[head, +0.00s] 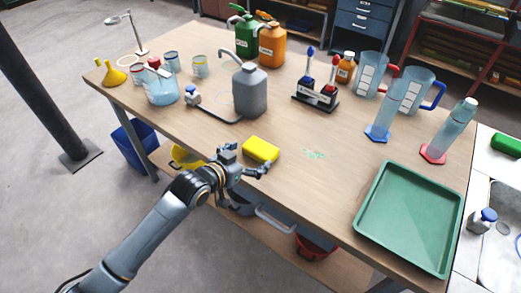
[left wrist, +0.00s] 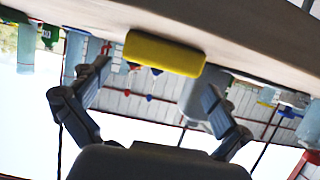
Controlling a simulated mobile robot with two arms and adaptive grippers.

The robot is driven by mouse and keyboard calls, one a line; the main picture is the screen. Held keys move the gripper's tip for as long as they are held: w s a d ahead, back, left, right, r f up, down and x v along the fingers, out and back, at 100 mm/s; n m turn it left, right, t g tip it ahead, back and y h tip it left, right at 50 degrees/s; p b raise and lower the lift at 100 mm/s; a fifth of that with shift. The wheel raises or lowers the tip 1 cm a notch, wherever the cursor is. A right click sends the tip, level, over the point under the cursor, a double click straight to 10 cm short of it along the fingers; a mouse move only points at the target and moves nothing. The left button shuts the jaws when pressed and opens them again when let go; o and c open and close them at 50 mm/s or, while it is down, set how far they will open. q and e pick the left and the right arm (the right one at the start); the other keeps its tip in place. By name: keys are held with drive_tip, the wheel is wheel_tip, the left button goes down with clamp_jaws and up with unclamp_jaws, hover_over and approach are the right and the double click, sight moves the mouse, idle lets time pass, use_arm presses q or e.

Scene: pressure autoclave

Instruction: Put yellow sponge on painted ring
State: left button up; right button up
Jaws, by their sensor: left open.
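The yellow sponge (head: 261,149) lies on the wooden table near its front edge. My left gripper (head: 247,162) is open at that edge, on the near side of the sponge. In the left wrist view the sponge (left wrist: 165,53) shows between the spread fingers of the gripper (left wrist: 156,85), towards their tips, and they are not closed on it. My right gripper is not in view.
A green patch (head: 315,154) marks the table right of the sponge. A green tray (head: 408,217) fills the right front.

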sight(256, 151)
use_arm(q)
drive_tip(key=shift+p+x, duration=0.4)
drive_tip(key=shift+x, duration=2.4)
drive_tip(key=shift+a, duration=0.1)
drive_tip(key=c, duration=0.6)
drive_tip(key=shift+o, duration=0.2)
